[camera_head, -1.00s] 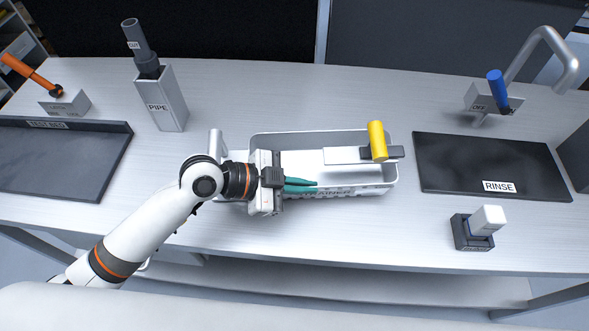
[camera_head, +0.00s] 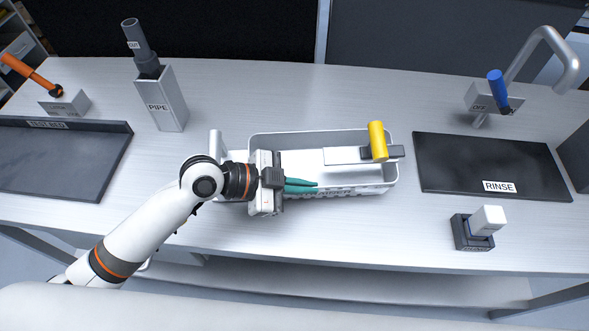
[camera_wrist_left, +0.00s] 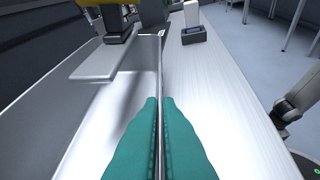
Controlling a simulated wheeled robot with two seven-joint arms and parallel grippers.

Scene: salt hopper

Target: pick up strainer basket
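The strainer basket (camera_head: 365,189) is a long, light grey, open box in the middle of the bench. Its near wall also shows in the left wrist view (camera_wrist_left: 161,60). My left gripper (camera_head: 318,188) is at the near wall, left of its middle. In the left wrist view its teal fingers (camera_wrist_left: 160,100) lie on both sides of the thin wall and look closed on it. The label on the near wall is partly hidden by the fingers. I cannot tell whether the basket touches the bench. My right gripper is not in view.
A yellow handle (camera_head: 376,141) on a dark block stands at the basket's right end. The dark RINSE tray (camera_head: 480,160) lies to the right. A grey PIPE post (camera_head: 160,98) stands back left. A small block with a white top (camera_head: 487,220) is front right.

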